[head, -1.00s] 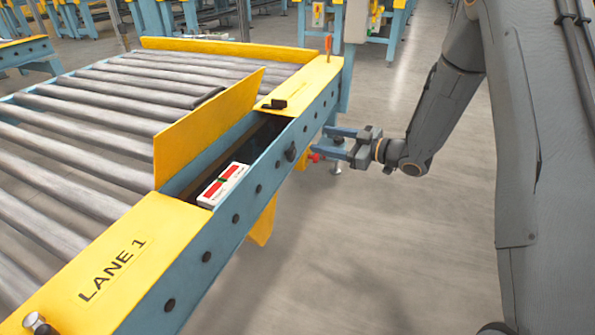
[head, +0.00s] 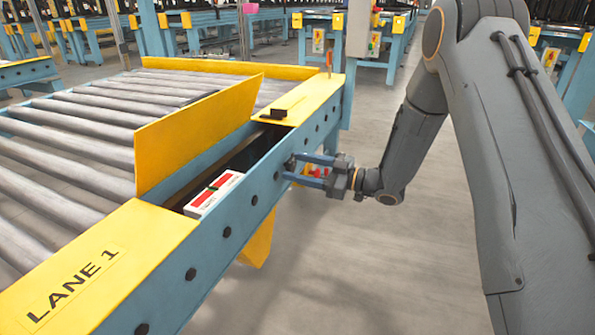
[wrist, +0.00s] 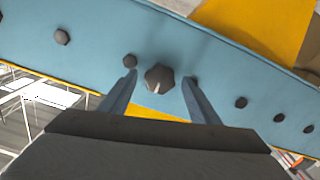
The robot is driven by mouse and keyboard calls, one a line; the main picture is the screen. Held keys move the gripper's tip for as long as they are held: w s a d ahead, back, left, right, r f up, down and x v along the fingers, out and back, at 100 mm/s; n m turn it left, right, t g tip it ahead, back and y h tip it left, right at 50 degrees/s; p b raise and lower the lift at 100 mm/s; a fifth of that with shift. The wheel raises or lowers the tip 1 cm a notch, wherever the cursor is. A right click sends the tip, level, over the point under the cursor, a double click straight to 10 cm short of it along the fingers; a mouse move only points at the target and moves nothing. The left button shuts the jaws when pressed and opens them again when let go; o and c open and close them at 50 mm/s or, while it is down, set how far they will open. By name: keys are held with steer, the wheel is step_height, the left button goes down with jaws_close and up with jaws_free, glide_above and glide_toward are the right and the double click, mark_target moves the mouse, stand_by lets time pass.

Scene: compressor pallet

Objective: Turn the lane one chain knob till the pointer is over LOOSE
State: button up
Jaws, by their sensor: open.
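The lane one chain knob (wrist: 159,79) is a dark faceted knob on the blue side rail, with a pale mark on its lower edge. In the wrist view it sits between the tips of my gripper (wrist: 160,80), which is open with a finger on either side. Gaps show on both sides. In the head view my gripper (head: 289,168) is at the rail's outer face and covers most of the knob. The white indicator (head: 214,194) with red bands and a small green part lies in the rail's opening. Its lettering and pointer are too small to read.
The blue side rail (head: 226,212) has several dark bolts beside the knob. A raised yellow cover (head: 200,135) stands beside the opening. The yellow LANE 1 plate (head: 120,250) is at the front left. Open floor (head: 400,270) lies right of the rail.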

steer(key=shift+w+a, duration=0.1)
steer(key=shift+a, duration=0.2)
steer(key=c, duration=1.1)
steer(key=shift+o, duration=0.2)
